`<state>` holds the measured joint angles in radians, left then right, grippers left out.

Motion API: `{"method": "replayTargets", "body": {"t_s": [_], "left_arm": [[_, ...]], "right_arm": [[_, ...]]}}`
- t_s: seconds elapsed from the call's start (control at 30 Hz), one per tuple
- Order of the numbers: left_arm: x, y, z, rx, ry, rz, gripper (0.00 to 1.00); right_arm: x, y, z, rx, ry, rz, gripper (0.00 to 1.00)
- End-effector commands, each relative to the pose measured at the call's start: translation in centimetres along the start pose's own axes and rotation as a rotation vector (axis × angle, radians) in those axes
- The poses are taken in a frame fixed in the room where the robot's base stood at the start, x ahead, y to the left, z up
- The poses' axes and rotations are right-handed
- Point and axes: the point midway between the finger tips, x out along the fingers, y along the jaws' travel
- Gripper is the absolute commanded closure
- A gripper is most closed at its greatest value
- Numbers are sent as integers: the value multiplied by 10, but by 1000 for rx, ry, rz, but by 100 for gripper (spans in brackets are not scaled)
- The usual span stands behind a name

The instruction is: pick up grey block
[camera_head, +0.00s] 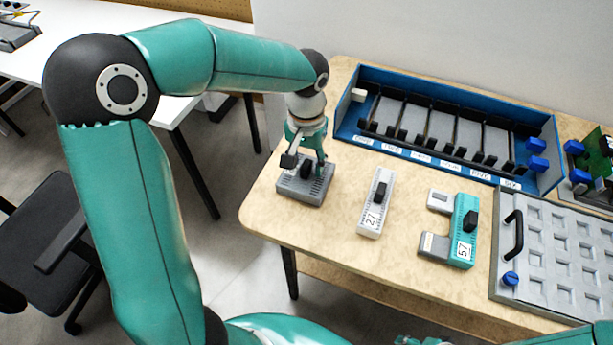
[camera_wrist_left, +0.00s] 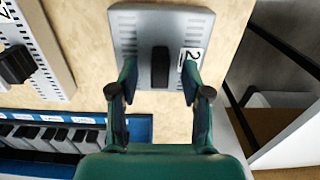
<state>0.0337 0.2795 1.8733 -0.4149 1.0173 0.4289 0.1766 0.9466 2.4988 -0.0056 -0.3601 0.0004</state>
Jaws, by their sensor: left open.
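The grey block (camera_head: 313,196) lies flat near the left edge of the wooden table. In the left wrist view the grey block (camera_wrist_left: 133,40) shows a black knob in its middle and a white label with a 2. My left gripper (camera_head: 304,158) is over the block and hides part of it. In the left wrist view my left gripper (camera_wrist_left: 160,92) is open. Its fingertips are apart on both sides of the black knob, with visible gaps; I cannot tell the height exactly. My right gripper (camera_head: 420,341) shows only as a sliver at the bottom edge.
A light grey module labelled 27 (camera_head: 373,212) and a teal module labelled 57 (camera_head: 462,228) lie to the right. A blue slotted rack (camera_head: 356,132) stands behind. A grey panel with a black handle (camera_head: 513,230) lies at far right. Bare table separates these things.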

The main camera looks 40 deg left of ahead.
Motion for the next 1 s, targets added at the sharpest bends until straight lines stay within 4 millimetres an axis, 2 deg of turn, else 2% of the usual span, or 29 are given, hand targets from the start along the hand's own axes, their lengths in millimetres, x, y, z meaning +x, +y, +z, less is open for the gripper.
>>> {"method": "replayTargets", "body": {"t_s": [0.1, 0.37, 0.6, 0.67, 1.0], "left_arm": [[12, 0, 0, 0, -2, 0, 52], [14, 0, 0, -1, 1, 0, 52], [14, 0, 0, -1, 1, 0, 92], [14, 0, 0, -1, 1, 0, 100], [13, 0, 0, 0, 2, 1, 100]], "right_arm": [[1, 0, 0, 0, 0, 0, 48], [1, 0, 0, 0, 0, 0, 48], [1, 0, 0, 0, 0, 0, 48], [1, 0, 0, 0, 0, 0, 48], [1, 0, 0, 0, 0, 0, 48]]}}
